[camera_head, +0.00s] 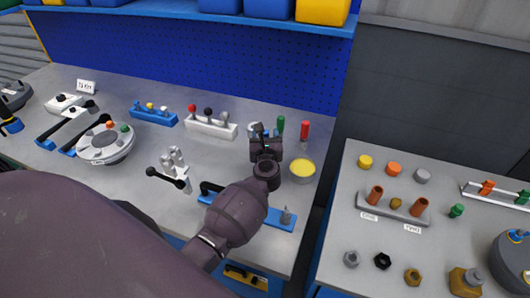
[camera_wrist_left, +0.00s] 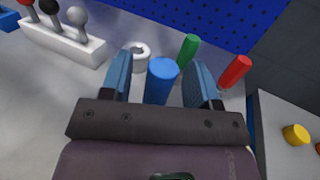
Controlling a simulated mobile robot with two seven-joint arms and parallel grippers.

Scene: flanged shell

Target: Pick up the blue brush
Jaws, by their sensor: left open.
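The blue brush (camera_wrist_left: 160,82) shows in the left wrist view as an upright blue cylinder; its lower part is hidden behind my gripper. My left gripper (camera_head: 263,131) is open at the back of the left bench. In the wrist view its two fingers stand on either side of the blue handle, with a visible gap on each side. In the head view the gripper mostly hides the blue brush. A green handle (camera_wrist_left: 188,50) and a red handle (camera_wrist_left: 236,70) stand just to the right. My right gripper is not in view.
A white ring (camera_wrist_left: 140,55) lies behind and left of the brush. A white block with levers (camera_head: 211,125) stands to the left. A yellow-topped round container (camera_head: 302,169) is close on the right. A blue pegboard (camera_head: 200,60) rises behind.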

